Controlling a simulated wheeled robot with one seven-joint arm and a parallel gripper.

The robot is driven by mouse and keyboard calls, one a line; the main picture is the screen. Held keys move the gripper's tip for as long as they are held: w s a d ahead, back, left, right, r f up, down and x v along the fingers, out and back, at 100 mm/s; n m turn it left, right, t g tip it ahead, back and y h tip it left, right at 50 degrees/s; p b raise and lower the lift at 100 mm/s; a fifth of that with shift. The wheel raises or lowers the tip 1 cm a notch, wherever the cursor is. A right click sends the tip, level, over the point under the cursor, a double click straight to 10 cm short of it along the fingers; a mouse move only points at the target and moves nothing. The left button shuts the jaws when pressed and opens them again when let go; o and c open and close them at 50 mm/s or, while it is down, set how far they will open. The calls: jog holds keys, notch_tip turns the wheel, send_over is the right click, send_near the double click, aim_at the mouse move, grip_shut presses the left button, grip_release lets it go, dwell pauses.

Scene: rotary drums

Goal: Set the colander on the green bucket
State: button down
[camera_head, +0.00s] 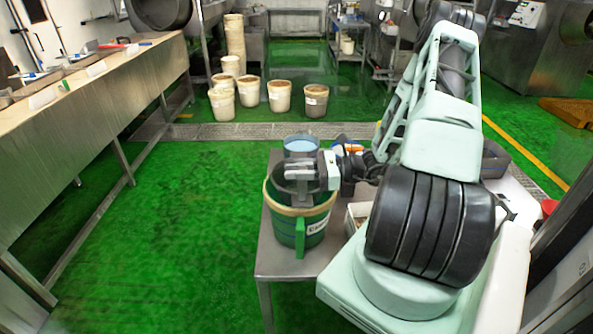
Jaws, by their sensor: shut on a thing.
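The green bucket (287,224) stands on a small metal table, with a tan band around its upper part and a white label on its right side. The colander (283,188) looks like a dark grey bowl at the bucket's mouth, partly covered by my gripper. My gripper (301,177) reaches in from the right over the bucket and is shut on the colander. The contact between fingers and colander is too small to see clearly. I cannot tell whether the colander rests on the bucket's rim or is held just above it.
A grey container with a light blue top (300,145) stands right behind the bucket. The metal table (270,262) has bare surface at its front left. Small orange and white items (350,148) lie near my wrist. Several cream buckets (249,90) stand on the floor behind. A long workbench (90,110) runs along the left.

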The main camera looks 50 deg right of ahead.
jog(key=shift+f+b, duration=0.95)
jog(key=shift+f, duration=0.5)
jog(key=c, duration=1.3)
grip_release()
jog(key=shift+o, duration=0.2)
jog(key=shift+s+d, duration=0.25)
jog(key=b+v, duration=0.6)
jog(key=v, duration=1)
jog(key=shift+s+d, duration=0.25)
jog(key=shift+s, duration=0.1)
